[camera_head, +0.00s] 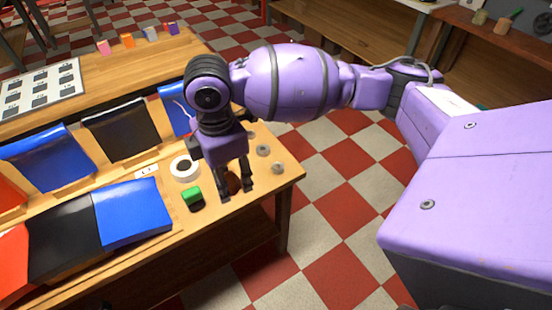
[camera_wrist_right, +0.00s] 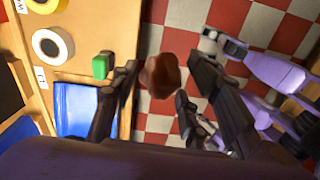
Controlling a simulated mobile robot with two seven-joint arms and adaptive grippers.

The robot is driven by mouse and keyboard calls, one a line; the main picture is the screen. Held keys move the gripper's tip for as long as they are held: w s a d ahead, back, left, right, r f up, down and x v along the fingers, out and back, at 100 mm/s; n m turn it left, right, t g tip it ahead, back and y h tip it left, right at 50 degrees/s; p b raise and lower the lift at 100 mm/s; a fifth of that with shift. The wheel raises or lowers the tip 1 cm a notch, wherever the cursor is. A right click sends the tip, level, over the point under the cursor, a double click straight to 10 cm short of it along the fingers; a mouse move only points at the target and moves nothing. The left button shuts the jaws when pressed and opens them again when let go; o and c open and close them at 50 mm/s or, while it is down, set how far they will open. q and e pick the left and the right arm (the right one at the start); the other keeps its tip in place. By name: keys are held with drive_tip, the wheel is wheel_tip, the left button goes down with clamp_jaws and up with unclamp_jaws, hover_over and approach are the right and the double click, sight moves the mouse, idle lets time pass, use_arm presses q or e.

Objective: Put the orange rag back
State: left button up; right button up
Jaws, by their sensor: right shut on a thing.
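The rag (camera_wrist_right: 160,76) looks dark reddish-brown in the right wrist view, a small crumpled lump between the fingers of my right gripper (camera_wrist_right: 163,82). In the head view, the right gripper (camera_head: 237,192) points down near the right end of the wooden bench, shut on the rag (camera_head: 233,183), which is mostly hidden by the fingers. In the wrist view the rag shows against the checkered floor, beside the bench edge.
Coloured items stand on the table behind. Checkered floor (camera_head: 330,235) lies open to the right.

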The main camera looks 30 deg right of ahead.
drive_tip(key=w+a+f+n+b, duration=0.2)
drive_tip(key=a+f+n, duration=0.15)
drive_tip(key=n, duration=0.75)
drive_tip(key=w+a+f+n+b, duration=0.2)
drive_tip(key=a+f+n, duration=0.15)
drive_tip(key=n, duration=0.75)
drive_tip(key=w+d+f, duration=0.2)
drive_tip(key=d+f, duration=0.1)
drive_tip(key=w+d+f, duration=0.3)
drive_tip(key=d, duration=0.1)
drive_tip(key=w+d+f, duration=0.3)
drive_tip(key=shift+w+d+f, duration=0.4)
drive_tip(key=shift+f, duration=0.1)
drive_tip(key=shift+w+d+f+t, duration=0.1)
drive_tip(key=shift+f+t, duration=0.05)
drive_tip(key=shift+f, duration=0.75)
drive_tip(key=shift+w+d+f+t, duration=0.1)
drive_tip(key=shift+f+t, duration=0.05)
drive_tip(key=shift+f, duration=0.7)
